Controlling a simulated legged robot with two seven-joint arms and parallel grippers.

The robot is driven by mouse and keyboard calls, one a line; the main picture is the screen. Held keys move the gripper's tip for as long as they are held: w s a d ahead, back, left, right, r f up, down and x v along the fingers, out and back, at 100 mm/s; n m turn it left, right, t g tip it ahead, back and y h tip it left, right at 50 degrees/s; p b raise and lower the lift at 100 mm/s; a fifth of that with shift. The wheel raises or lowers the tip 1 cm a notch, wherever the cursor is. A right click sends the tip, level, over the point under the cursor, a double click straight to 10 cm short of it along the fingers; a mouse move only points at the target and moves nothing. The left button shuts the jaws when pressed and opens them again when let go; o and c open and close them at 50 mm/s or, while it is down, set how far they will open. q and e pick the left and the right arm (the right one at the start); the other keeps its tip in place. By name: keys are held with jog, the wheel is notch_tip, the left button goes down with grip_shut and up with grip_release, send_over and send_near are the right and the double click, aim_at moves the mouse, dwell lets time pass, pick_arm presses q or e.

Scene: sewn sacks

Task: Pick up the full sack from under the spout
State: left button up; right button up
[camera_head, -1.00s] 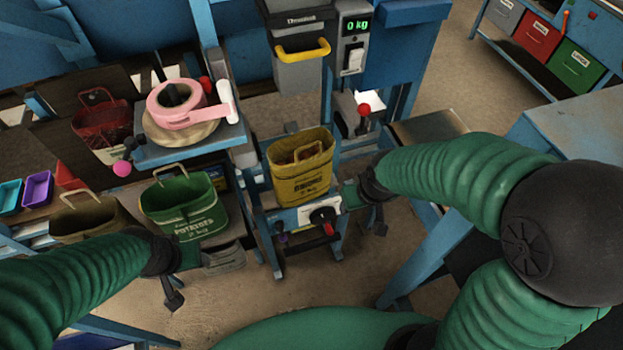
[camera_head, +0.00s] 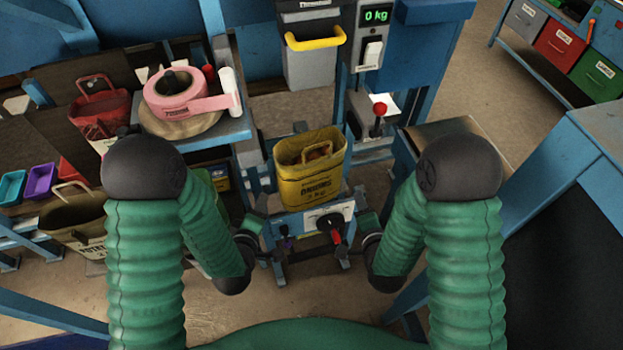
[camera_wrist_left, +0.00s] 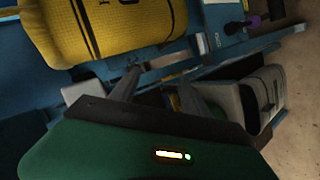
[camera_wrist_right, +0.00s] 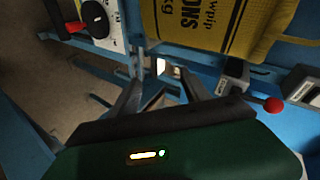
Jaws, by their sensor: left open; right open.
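The yellow onion sack (camera_head: 310,172) stands upright with its mouth open and onions showing inside, on the blue stand in front of the grey spout (camera_head: 308,68) with a yellow handle. My left gripper (camera_head: 268,240) is open, low at the sack's left side; its two fingers (camera_wrist_left: 158,82) show below the yellow sack (camera_wrist_left: 105,25) with nothing between them. My right gripper (camera_head: 352,240) is open, low at the right side; its fingers (camera_wrist_right: 160,78) are empty near the sack's lower part (camera_wrist_right: 200,22). Neither gripper visibly holds the sack.
The display (camera_head: 377,15) reads 0 kg. A red-knobbed lever (camera_head: 379,110) stands right of the sack, and a red-handled knob (camera_head: 331,226) sits on the stand's front. Pink tape (camera_head: 180,95) rests on a shelf at left. A brown sack (camera_head: 75,215) stands farther left.

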pick_arm(q)
jog(key=w+d+f+n+t, duration=0.1)
jog(key=w+f+n+t, duration=0.2)
jog(key=w, duration=0.9)
jog(key=shift+d+f+n+y, duration=0.2)
jog(key=shift+d+n+y, duration=0.2)
jog(key=shift+n, duration=0.7)
pick_arm(e)
jog(key=w+a+f+m+t, duration=0.1)
jog(key=w+m, duration=0.1)
jog(key=w, duration=0.4)
jog(key=w+f+m+t, duration=0.2)
jog(key=w, duration=0.4)
jog(key=shift+a+f+m, duration=0.25)
jog(key=shift+a+m, duration=0.05)
jog(key=shift+a, duration=0.1)
pick_arm(q)
jog(key=shift+w, duration=0.1)
pick_arm(e)
jog(key=shift+w, duration=0.15)
